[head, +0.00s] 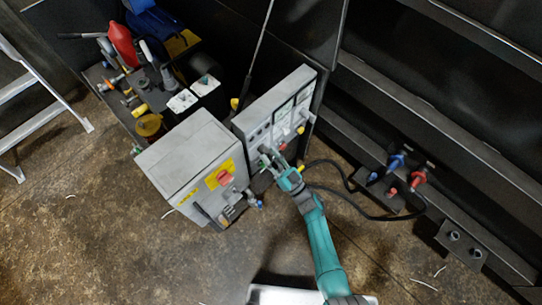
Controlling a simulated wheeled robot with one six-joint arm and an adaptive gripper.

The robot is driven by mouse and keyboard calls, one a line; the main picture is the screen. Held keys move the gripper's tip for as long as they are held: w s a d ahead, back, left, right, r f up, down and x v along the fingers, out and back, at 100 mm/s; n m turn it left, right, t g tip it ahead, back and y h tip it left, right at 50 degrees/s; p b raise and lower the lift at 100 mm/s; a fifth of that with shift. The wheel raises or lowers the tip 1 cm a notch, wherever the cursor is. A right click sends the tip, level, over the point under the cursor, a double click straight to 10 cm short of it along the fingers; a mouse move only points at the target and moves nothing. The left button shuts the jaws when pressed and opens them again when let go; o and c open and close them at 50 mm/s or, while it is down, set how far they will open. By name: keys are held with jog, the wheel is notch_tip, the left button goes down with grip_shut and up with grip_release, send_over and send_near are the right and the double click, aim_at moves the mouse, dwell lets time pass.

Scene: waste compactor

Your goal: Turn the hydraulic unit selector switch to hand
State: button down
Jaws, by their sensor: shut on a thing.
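A grey control panel (289,103) stands upright with pale label plates and several small knobs and lamps on its front. My gripper (266,155) is at the lower left part of this panel, its fingers closed on a small switch there. The switch is hidden by the fingers, and its position and labels are too small to read. My teal arm comes in from the bottom of the picture.
A grey cabinet (187,157) with a red and yellow switch (225,178) stands close left of my gripper. Black hoses run right to blue (397,160) and red (418,177) valve handles. A ladder (40,100) is at far left. The floor in front is mostly clear.

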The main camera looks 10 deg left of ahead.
jog(key=n+g+y, duration=0.1)
jog(key=n, duration=0.3)
jog(key=n+g+y, duration=0.1)
jog(key=n+g, duration=0.1)
jog(key=n, duration=0.2)
jog(key=shift+g, duration=0.3)
jog(key=shift+n+g, duration=0.7)
jog(key=shift+n, duration=0.9)
jog(key=shift+n+g, duration=0.7)
jog(key=shift+n, duration=0.9)
jog(key=c, duration=1.2)
grip_release()
jog(key=shift+d, duration=0.1)
jog(key=v, duration=1.1)
jog(key=shift+d+f, duration=0.25)
jog(key=shift+d, duration=0.1)
